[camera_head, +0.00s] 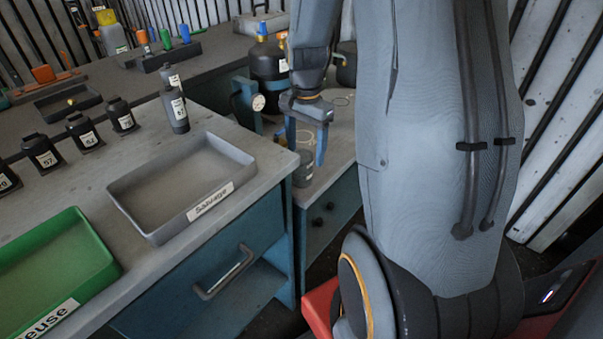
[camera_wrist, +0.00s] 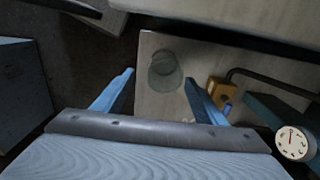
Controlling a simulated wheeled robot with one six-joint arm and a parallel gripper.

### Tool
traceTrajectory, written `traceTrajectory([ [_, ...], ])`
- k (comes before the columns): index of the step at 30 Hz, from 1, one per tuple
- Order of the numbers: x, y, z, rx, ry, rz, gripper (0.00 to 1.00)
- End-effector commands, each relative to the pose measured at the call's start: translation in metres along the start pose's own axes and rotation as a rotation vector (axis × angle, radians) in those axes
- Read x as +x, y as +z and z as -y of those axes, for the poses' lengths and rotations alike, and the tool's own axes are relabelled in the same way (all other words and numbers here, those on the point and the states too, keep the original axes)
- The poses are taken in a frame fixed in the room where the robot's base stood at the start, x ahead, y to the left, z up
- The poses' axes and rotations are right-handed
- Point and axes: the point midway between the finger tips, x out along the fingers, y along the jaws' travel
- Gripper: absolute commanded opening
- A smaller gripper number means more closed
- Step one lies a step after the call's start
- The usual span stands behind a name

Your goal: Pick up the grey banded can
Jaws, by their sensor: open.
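A grey can (camera_head: 303,168) stands on the lower bench top, partly hidden by my gripper in the head view. In the wrist view the can (camera_wrist: 165,72) looks dull grey-green, seen from above, and its band is hard to make out. My gripper (camera_head: 306,148) has its blue fingers open and pointing down above the can. I see no clear contact between fingers and can.
A black tank (camera_head: 268,68) with an orange valve and a round gauge (camera_head: 258,102) stand behind and left of my gripper. The workbench holds a grey tray (camera_head: 133,217), a green tray (camera_head: 105,262) and several black labelled bottles (camera_head: 122,116). The bench top around the can looks mostly clear.

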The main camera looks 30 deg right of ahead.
Motion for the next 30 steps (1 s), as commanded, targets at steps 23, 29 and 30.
traceTrajectory([
  [23, 0.075, 0.004, 0.007, 0.002, 0.0, 0.0, 0.65],
  [29, 0.075, 0.004, 0.007, 0.002, 0.0, 0.0, 0.63],
  [30, 0.075, 0.004, 0.007, 0.002, 0.0, 0.0, 0.57],
])
